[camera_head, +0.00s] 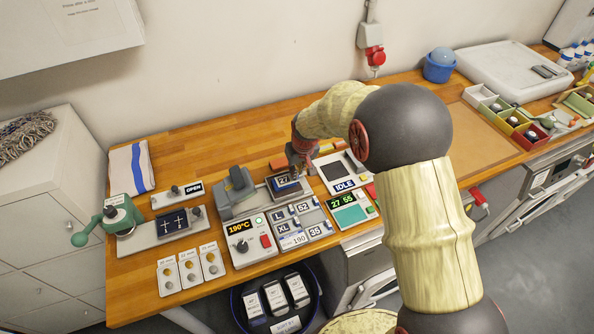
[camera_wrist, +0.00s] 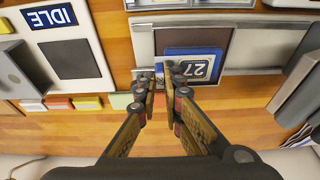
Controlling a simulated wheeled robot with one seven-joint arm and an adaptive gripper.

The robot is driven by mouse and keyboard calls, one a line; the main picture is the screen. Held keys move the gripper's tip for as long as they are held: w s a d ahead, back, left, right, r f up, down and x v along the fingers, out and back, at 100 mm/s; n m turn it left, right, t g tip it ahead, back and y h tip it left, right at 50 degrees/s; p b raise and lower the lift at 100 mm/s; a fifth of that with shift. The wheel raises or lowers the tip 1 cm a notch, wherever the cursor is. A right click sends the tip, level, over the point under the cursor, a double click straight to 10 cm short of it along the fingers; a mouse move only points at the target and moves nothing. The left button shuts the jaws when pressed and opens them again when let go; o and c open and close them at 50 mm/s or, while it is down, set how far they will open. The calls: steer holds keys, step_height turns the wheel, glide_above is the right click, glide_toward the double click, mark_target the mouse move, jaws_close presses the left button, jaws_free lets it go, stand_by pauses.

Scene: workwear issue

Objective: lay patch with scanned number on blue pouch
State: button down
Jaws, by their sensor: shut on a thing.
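The patch numbered 27 (camera_head: 284,179) is at the blue pouch (camera_head: 291,190), which lies on the dark pad of a grey-framed plate. In the wrist view the patch (camera_wrist: 202,67) appears upside down, and a blue edge of the pouch (camera_wrist: 190,50) shows beside it. My gripper (camera_head: 297,171) is low over the pouch. In the wrist view my gripper (camera_wrist: 161,80) has its fingertips at the patch's left side, shut on what appears to be its edge. The fingers hide the grasp, and I cannot tell whether the patch touches the pouch. A green display (camera_head: 341,200) reads 27 55.
A heat press with a grey handle (camera_head: 238,182) and a 190°C panel (camera_head: 241,230) stands left of the plate. A patch tray (camera_head: 310,227) with L, 62, XL and 35 is in front. An IDLE unit (camera_head: 345,186) is to the right. A bin (camera_head: 240,303) stands below.

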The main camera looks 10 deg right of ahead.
steer(key=shift+f, duration=0.1)
steer(key=c, duration=2.4)
jaws_free()
steer(key=shift+f, duration=0.1)
steer(key=o, duration=0.4)
steer(key=shift+c, duration=0.2)
steer(key=shift+o, duration=0.6)
